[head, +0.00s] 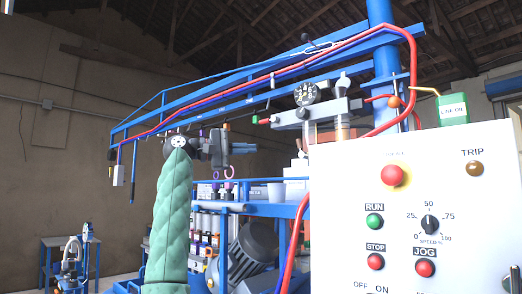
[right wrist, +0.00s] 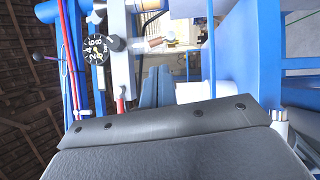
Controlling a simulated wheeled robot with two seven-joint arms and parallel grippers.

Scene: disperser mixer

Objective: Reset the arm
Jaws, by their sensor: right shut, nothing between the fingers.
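My right arm rises in a green padded sleeve in the middle of the head view. Its dark gripper (head: 238,148) points to the right at the top of the sleeve. In the right wrist view the two blue-grey fingers of the gripper (right wrist: 157,86) lie together, with nothing between them. The gripper is in the air, below the blue overhead boom (head: 225,104) and left of the white control panel (head: 330,215) in the picture. My left gripper is not in view.
The panel carries a red button (head: 392,175), a green RUN button (head: 374,221) and a speed knob (head: 430,224). A dial gauge (head: 306,93) sits above. A blue shelf rack (head: 262,209) with bottles and a grey motor (head: 253,251) stand behind my arm. Open room shows at left.

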